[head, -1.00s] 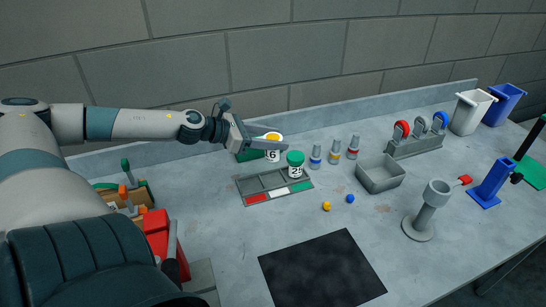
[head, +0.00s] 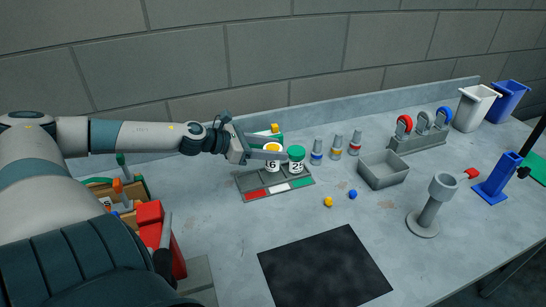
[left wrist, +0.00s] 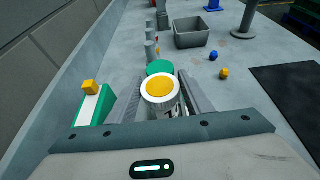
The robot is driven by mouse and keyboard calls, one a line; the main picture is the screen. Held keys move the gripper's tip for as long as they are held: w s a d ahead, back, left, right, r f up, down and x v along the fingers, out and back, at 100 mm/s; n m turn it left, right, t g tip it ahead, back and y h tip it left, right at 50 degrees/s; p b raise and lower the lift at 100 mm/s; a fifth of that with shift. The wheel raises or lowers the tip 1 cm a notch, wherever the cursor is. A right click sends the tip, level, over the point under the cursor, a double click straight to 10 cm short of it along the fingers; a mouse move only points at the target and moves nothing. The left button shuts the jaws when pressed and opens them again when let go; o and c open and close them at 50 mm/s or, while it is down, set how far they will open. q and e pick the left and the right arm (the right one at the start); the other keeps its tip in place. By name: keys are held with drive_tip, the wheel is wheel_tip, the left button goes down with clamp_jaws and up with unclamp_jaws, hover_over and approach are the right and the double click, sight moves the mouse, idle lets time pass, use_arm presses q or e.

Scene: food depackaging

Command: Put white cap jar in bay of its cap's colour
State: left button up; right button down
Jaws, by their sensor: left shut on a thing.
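The white cap jar (head: 272,164), marked 6, has a white cap rim with a yellow-orange disc on top; it also shows in the left wrist view (left wrist: 160,90). My left gripper (head: 280,155) is shut on it, with one finger on each side. The grey bay tray (head: 249,183) has red, white and green strips along its front. The jar is upright at the middle bay, behind the white strip (head: 279,189); I cannot tell whether its base touches the tray. A green-capped jar (head: 296,158), marked 2, stands at the green end, close beside it. My right gripper is not in view.
A green-and-white box with a yellow block (head: 275,128) on it stands behind the tray. Several small bottles (head: 336,148) and a grey bin (head: 382,172) are to the right. A yellow piece (head: 328,202) and a blue piece (head: 353,194) lie in front. A black mat (head: 325,268) lies nearer.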

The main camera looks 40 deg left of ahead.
use_arm(q)
drive_tip(key=shift+f, duration=1.35)
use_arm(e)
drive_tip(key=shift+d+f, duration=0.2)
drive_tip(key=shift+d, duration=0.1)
use_arm(q)
drive_tip(key=shift+f, duration=0.2)
drive_tip(key=o, duration=1.1)
drive_tip(key=shift+o, duration=0.2)
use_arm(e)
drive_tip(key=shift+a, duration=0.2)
use_arm(q)
drive_tip(key=shift+r, duration=0.1)
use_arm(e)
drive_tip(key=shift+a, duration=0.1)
